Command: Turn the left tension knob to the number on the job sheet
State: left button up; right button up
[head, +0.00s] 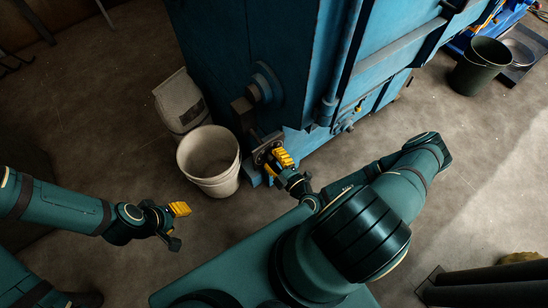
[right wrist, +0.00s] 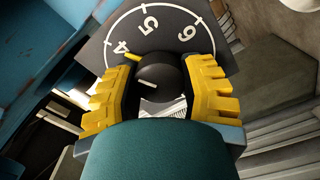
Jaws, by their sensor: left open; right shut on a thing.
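The black round tension knob (right wrist: 160,78) sits on a dark dial plate (right wrist: 176,17) with white numbers; 4, 5 and 6 show in the right wrist view. A yellow pointer tip lies close to the 4, and a short white line shows on the knob's face. My right gripper (head: 283,160) has its yellow fingers on either side of the knob, shut on it; the fingers also show in the right wrist view (right wrist: 158,85). My left gripper (head: 178,218) is open and empty, away from the machine above the floor. I cannot make out a job sheet.
The big blue machine (head: 240,50) fills the top middle. A dark bucket (head: 479,66) stands at the upper right. Open floor lies around my left gripper.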

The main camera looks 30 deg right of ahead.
jog(key=shift+a, duration=0.15)
jog(key=o, duration=1.2)
jog(key=shift+s, duration=0.3)
jog(key=s, duration=0.7)
jog(key=s+d, duration=0.1)
jog(key=s, duration=0.3)
jog(key=shift+s, duration=0.15)
